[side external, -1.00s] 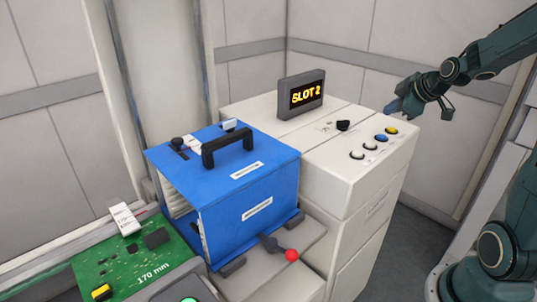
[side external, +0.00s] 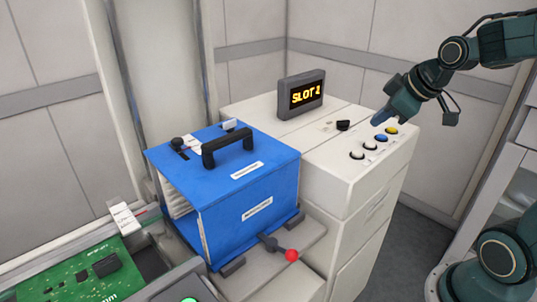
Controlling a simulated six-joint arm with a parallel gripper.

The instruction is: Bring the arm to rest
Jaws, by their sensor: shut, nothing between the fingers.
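My gripper (side external: 383,118) is at the upper right, pointing down and to the left. It is shut and empty. Its tip is just above the row of buttons on the white cabinet (side external: 345,195), close over the blue button (side external: 381,138). I cannot tell from this view whether it touches the button. My arm reaches in from the right edge.
A yellow button (side external: 391,130) and white buttons (side external: 357,155) flank the blue one. A display (side external: 301,94) reads SLOT and a digit. A blue magazine (side external: 245,215) with a black handle stands left. A green board (side external: 80,275) lies lower left.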

